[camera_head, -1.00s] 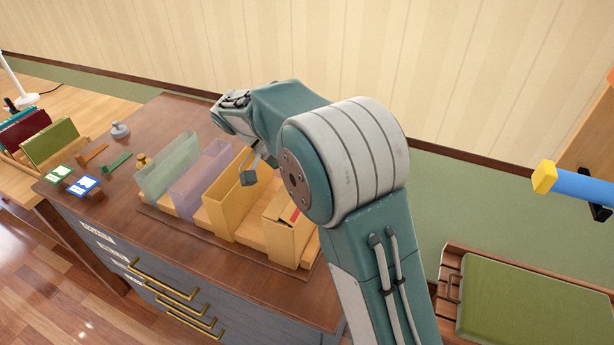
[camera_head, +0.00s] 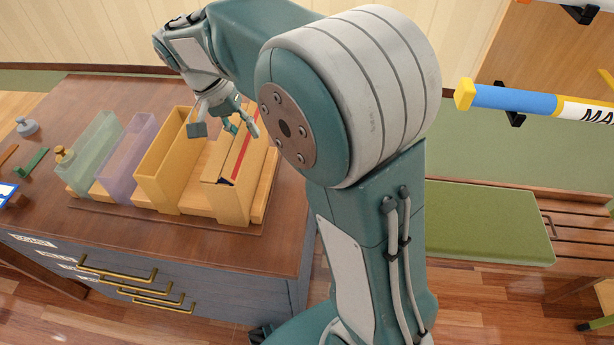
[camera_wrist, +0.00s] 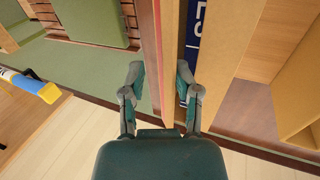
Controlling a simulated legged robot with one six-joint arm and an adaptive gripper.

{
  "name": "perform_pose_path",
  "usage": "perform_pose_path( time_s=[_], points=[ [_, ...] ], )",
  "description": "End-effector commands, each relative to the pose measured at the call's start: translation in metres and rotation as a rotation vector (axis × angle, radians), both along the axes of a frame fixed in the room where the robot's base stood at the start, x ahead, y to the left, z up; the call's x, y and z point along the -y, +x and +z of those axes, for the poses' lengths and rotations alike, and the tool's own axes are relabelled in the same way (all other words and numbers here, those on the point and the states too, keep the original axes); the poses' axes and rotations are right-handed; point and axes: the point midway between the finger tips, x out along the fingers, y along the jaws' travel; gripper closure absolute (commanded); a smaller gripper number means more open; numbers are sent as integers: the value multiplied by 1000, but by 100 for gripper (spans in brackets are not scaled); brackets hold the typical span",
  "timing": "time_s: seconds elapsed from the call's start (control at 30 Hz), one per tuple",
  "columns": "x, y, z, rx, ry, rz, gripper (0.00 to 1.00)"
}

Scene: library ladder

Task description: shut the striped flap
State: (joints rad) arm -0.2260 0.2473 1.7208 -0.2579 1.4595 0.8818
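The striped flap (camera_head: 238,159) is a tan panel with a red stripe on top of the rightmost tan box (camera_head: 231,200). It looks tilted, with a dark gap under its front edge; its exact angle I cannot tell. My gripper (camera_head: 226,125) is above the back part of this box, fingers apart and pointing down. In the wrist view my gripper (camera_wrist: 161,82) has its two fingers spread. A tan panel edge (camera_wrist: 168,60) runs between them, with a thin red strip beside it. Contact cannot be told. A dark blue item with white letters (camera_wrist: 195,28) shows beside the panel.
An open tan box (camera_head: 165,165), a lilac box (camera_head: 128,165) and a green translucent box (camera_head: 92,160) stand left of it on the desk (camera_head: 130,235). A blue-yellow bar (camera_head: 515,99) projects at right. A green-cushioned bench (camera_head: 485,222) stands below it.

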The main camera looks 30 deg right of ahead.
Motion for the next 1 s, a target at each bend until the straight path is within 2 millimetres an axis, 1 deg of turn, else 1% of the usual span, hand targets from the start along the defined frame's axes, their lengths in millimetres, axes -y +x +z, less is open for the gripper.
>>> perform_pose_path(
  time_s=[0.1,0.4,0.83,0.9,1.0],
  points=[
    [5,-3,3,75,106,-4,60],
    [14,-9,2,257,378,-8,60],
    [21,-14,-1,440,653,-6,60],
    [25,-15,14,441,647,0,60],
    [30,-19,30,439,647,1,60]
  ],
)
